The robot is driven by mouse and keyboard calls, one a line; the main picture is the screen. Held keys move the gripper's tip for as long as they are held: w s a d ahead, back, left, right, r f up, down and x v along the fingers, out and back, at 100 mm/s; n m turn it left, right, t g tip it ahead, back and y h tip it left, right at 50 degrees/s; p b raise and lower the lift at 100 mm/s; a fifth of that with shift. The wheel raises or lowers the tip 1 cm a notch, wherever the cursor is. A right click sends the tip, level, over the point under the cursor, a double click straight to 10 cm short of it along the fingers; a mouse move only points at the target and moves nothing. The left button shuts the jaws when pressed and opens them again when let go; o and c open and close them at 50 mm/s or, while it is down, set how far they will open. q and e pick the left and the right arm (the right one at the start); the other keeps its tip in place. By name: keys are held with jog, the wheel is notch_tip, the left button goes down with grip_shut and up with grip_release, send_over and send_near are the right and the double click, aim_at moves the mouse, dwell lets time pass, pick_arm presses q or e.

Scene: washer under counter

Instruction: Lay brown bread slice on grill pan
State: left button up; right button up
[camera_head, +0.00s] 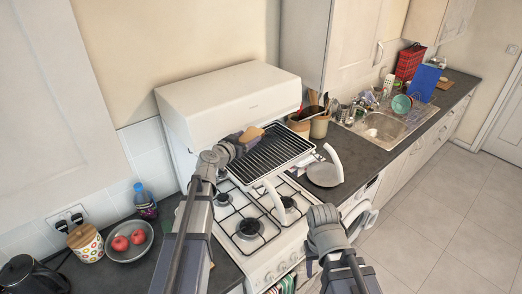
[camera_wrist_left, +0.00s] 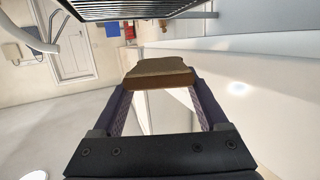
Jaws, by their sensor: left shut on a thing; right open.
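The brown bread slice (camera_head: 251,135) is held between the fingers of my left gripper (camera_head: 240,141), which is shut on it. In the left wrist view the slice (camera_wrist_left: 158,72) sticks out past the fingertips (camera_wrist_left: 158,88). In the head view the slice overlaps the pan's back left corner. In the wrist view the pan (camera_wrist_left: 140,8) appears apart from the slice. My right gripper (camera_head: 325,222) is open and empty, in front of the cooker; its fingertips are mostly hidden.
The white cooker (camera_head: 262,258) has several burners. A fruit bowl (camera_head: 129,242) and bottle (camera_head: 145,203) stand left. The cooker's raised white back (camera_head: 232,98) rises behind the grill pan.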

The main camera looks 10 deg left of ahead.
pick_arm(q)
jog(key=b, duration=0.6)
send_over(248, 163)
notch_tip(248, 163, down, 6)
jog(key=shift+r, duration=0.15)
jog(key=shift+f, duration=0.3)
jog(key=shift+r, duration=0.15)
jog(key=shift+f, duration=0.25)
notch_tip(248, 163, down, 4)
jog(key=b, duration=0.3)
jog(key=shift+r+b, duration=0.25)
jog(key=shift+b, duration=0.15)
jog(key=shift+d+r, duration=0.1)
jog(key=shift+r, duration=0.1)
jog(key=o, duration=1.2)
